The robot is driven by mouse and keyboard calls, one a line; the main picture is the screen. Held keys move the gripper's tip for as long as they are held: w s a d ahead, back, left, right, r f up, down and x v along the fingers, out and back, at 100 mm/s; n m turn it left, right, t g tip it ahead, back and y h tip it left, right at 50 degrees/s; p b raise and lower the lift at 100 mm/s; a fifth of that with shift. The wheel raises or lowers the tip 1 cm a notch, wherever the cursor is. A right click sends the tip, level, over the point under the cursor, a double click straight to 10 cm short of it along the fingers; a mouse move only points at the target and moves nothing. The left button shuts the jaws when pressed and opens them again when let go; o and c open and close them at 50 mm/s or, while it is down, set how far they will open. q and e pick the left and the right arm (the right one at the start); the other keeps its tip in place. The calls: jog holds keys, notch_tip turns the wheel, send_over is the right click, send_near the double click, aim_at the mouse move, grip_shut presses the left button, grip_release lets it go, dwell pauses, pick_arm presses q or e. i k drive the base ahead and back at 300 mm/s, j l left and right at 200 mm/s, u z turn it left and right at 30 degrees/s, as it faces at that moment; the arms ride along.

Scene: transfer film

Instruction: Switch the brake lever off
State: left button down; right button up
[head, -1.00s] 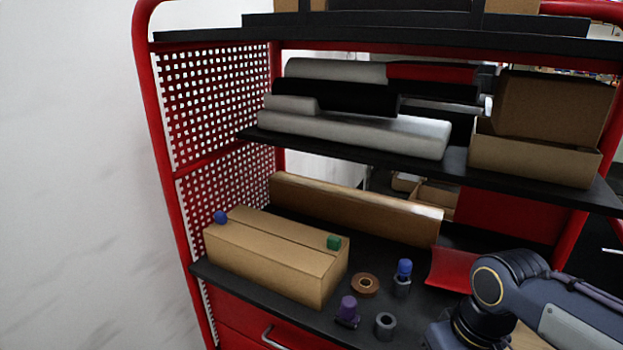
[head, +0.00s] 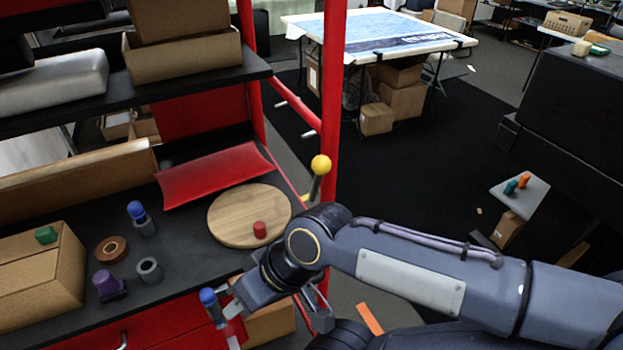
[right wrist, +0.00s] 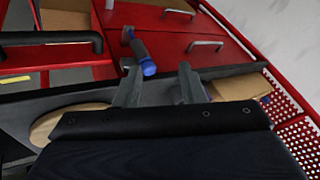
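A lever with a blue rounded grip (head: 208,297) is on the red cart's front, just left of my right gripper. In the right wrist view this blue grip (right wrist: 148,68) shows beyond the fingertips, nearer the left finger, and seems not held. A second lever with a yellow ball (head: 320,165) stands at the cart's right side, behind my wrist. No label shows which one is the brake lever. My right gripper (head: 270,305) also shows in the right wrist view (right wrist: 159,74), its fingers apart and empty. My left gripper is out of view.
The cart shelf holds a round wooden board (head: 235,215) with a red piece (head: 260,229), a brown ring (head: 111,249), small blue and purple parts, and a cardboard box (head: 35,280). A red post (head: 333,80) rises behind my arm.

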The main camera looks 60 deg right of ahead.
aim_at(321, 165)
jog(key=l+z, duration=0.1)
jog(key=z, duration=0.85)
jog(key=i+z, duration=0.1)
jog(key=z, duration=0.35)
jog(key=l+z, duration=0.1)
jog(key=z, duration=0.4)
